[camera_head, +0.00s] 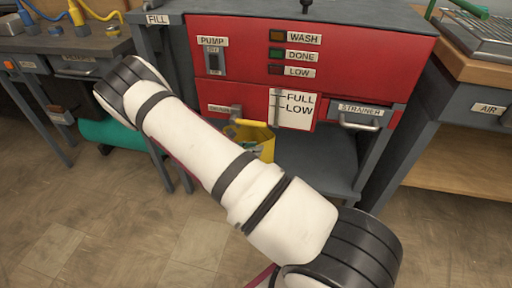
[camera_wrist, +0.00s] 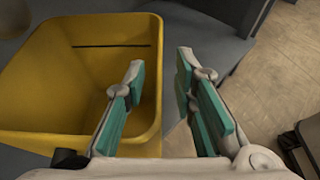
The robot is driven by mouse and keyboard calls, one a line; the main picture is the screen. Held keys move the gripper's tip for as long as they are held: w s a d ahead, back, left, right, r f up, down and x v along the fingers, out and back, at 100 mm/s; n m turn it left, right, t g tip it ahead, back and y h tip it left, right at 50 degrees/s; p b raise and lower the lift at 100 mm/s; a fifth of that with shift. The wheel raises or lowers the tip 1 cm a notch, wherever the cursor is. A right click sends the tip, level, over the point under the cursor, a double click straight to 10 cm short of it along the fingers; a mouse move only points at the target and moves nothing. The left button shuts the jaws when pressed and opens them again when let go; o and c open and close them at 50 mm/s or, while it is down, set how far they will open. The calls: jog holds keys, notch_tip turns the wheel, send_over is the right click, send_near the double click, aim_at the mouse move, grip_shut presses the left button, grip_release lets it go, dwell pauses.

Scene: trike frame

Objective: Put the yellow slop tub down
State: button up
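The yellow slop tub (camera_wrist: 45,70) fills the left of the wrist view. It is open-topped, looks empty, and has a dark line on an inner wall. In the head view the tub (camera_head: 262,133) shows under the red panel, partly hidden by my arm. My gripper (camera_wrist: 160,66) is open, with teal finger pads. Its left finger is over the tub's inside and its right finger is outside, with the tub's side wall between them. A gap shows between the wall and the right finger. The tub appears to be on a grey surface; its base is hidden.
The red panel (camera_head: 350,42) with pump switch and labels hangs above a grey lower shelf (camera_head: 315,165). A strainer drawer (camera_head: 358,115) is to the right. A teal roll (camera_head: 112,133) lies under the left bench. The tiled floor in front is clear.

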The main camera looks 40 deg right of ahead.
jog(key=s+p+v, duration=0.1)
jog(key=p+v, duration=0.2)
jog(key=v, duration=0.7)
jog(key=s+a+r+m+g+y, duration=0.1)
jog(key=s+a+r+m+y, duration=0.2)
jog(key=r, duration=0.6)
jog(key=s+r+m+y, duration=0.2)
jog(key=s+r+m, duration=0.3)
jog(key=r, duration=0.4)
jog(key=s+a+r+m+g+y, duration=0.1)
jog(key=s+a+r+m+y, duration=0.15)
jog(key=s+r, duration=0.45)
jog(key=s+a+r+m+t+y, duration=0.1)
jog(key=s+a+r+m+y, duration=0.2)
jog(key=s, duration=0.8)
jog(key=s+a+r+m+t+y, duration=0.2)
jog(key=s+a+r, duration=0.3)
jog(key=s, duration=0.6)
jog(key=shift+a+r+m+t+y, duration=0.3)
jog(key=shift+r+m+y, duration=0.1)
jog(key=shift+m+y, duration=0.2)
